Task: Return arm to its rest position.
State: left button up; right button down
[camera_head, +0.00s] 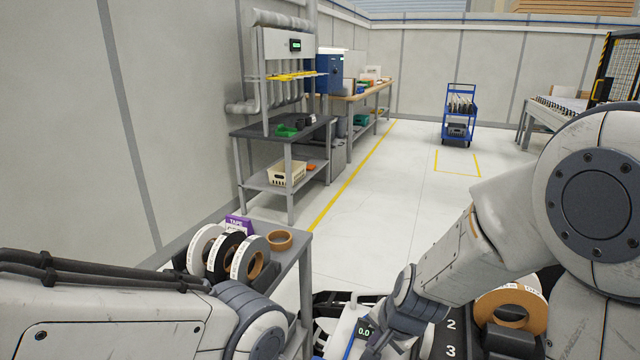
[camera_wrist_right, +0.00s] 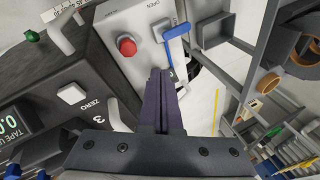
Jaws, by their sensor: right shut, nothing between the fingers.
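My right arm comes in from the right in the head view and reaches down over a machine near the bottom middle. My right gripper (camera_wrist_right: 163,100) is shut and empty in the right wrist view, with its dark fingers pressed together in front of the machine's light panel (camera_wrist_right: 137,78). The panel has a red button (camera_wrist_right: 126,46) and a blue lever (camera_wrist_right: 176,32) beside the word OPEN. I cannot tell whether the fingertips touch the panel. My left arm crosses the bottom left of the head view; its gripper is not in view.
Tape rolls (camera_head: 208,248) stand on a grey table at the left, with a tan roll (camera_head: 279,240) lying beside them. Another tan roll (camera_head: 511,306) sits beneath my right arm. A grey bench (camera_head: 270,130) and blue cart (camera_head: 459,110) stand beyond. The floor between is clear.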

jog(key=s+d+n+g+h, duration=0.1)
jog(key=s+d+n+h, duration=0.1)
jog(key=s+d+n, duration=0.6)
jog(key=s+a+r+n+g+y+p, duration=0.1)
jog(key=s+a+r+n+g+p, duration=0.2)
jog(key=s+a+r+n+p, duration=0.2)
jog(key=s+a+r+n, duration=0.3)
jog(key=s+a+r, duration=0.3)
jog(key=s+a, duration=0.1)
jog(key=shift+s+a+r+n, duration=0.2)
jog(key=shift+a+r+n, duration=0.1)
jog(key=shift+a, duration=0.55)
